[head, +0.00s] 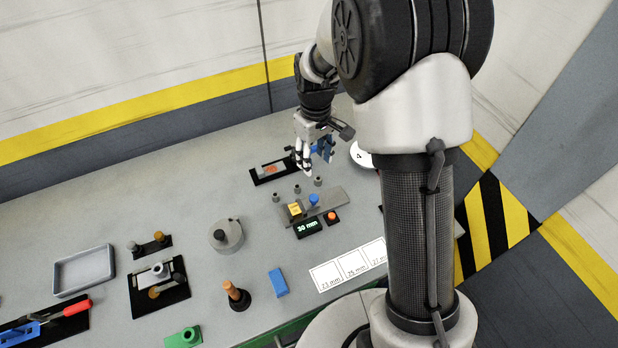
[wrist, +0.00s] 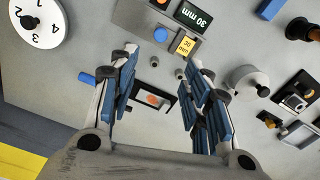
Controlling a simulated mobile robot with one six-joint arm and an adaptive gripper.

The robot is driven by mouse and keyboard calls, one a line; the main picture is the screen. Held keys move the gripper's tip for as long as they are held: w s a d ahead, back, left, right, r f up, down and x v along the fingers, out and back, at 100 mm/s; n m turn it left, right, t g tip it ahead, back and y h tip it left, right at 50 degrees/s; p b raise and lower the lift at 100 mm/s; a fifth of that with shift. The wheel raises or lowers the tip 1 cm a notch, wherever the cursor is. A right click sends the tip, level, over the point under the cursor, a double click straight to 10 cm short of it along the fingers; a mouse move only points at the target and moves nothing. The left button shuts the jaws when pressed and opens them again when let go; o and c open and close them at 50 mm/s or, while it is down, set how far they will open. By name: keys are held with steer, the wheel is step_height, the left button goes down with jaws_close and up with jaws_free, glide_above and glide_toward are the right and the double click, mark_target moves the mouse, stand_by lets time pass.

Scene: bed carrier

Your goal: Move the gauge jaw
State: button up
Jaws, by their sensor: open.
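The gauge (head: 335,201) is a grey bar with a blue knob (head: 313,199) and a yellow tag (head: 295,209), beside a display (head: 307,228) reading 30 mm. I cannot tell exactly which part is the jaw. My gripper (head: 315,160) is above the table, behind the gauge in the head view. In the wrist view my gripper (wrist: 160,62) is open and empty, its fingers apart from the gauge.
Small grey pegs (head: 297,189) stand just behind the gauge. A black tray (head: 260,180) lies near my gripper. A white numbered dial (wrist: 38,22) is at the wrist view's upper left. A blue block (head: 278,283), copper-coloured post (head: 236,295) and labelled cards (head: 352,263) stand in front.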

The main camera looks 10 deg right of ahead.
mark_target(314, 197)
step_height(314, 197, down, 17)
steer(key=b, duration=0.3)
steer(key=shift+s, duration=0.1)
jaws_close()
stand_by(0.6)
